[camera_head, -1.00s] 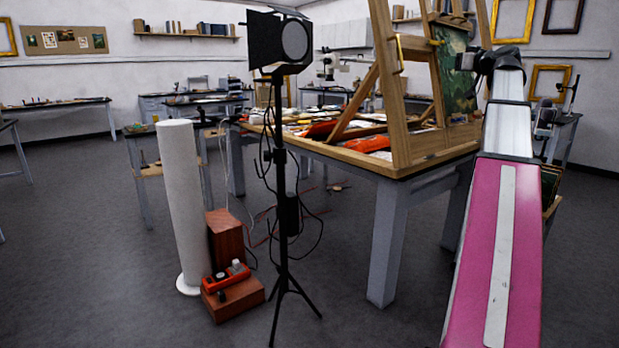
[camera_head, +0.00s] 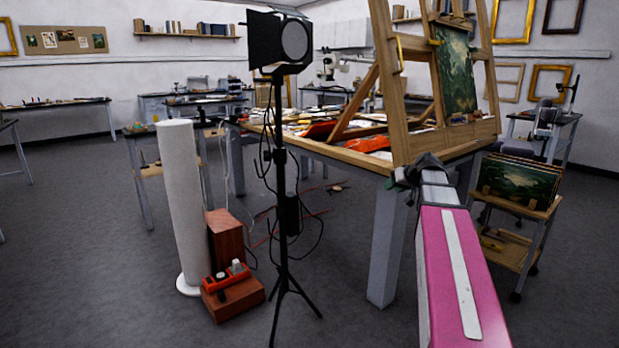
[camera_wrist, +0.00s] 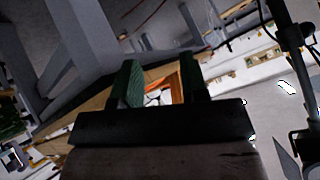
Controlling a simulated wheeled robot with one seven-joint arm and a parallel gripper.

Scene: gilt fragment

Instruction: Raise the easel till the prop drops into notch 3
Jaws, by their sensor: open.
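The wooden easel (camera_head: 390,95) stands on the table (camera_head: 350,157), its frame leaning, with a dark green landscape painting (camera_head: 457,70) on it. A slanted wooden bar (camera_head: 357,103) runs from the frame down towards the tabletop; I cannot tell whether it is the prop, and no notch can be made out. My gripper (camera_head: 408,174) is at the table's near edge, close to the easel's foot. In the wrist view my gripper (camera_wrist: 160,82) has its two green-padded fingers apart, with nothing held. A wooden piece and something orange show beyond the fingers. Whether it touches the easel is unclear.
A black lamp stand (camera_head: 282,190) with trailing cables stands left of the table. Beside it are a white column (camera_head: 182,205) and reddish-brown boxes (camera_head: 226,245). A wheeled cart (camera_head: 520,210) with paintings stands right. The left floor is mostly clear.

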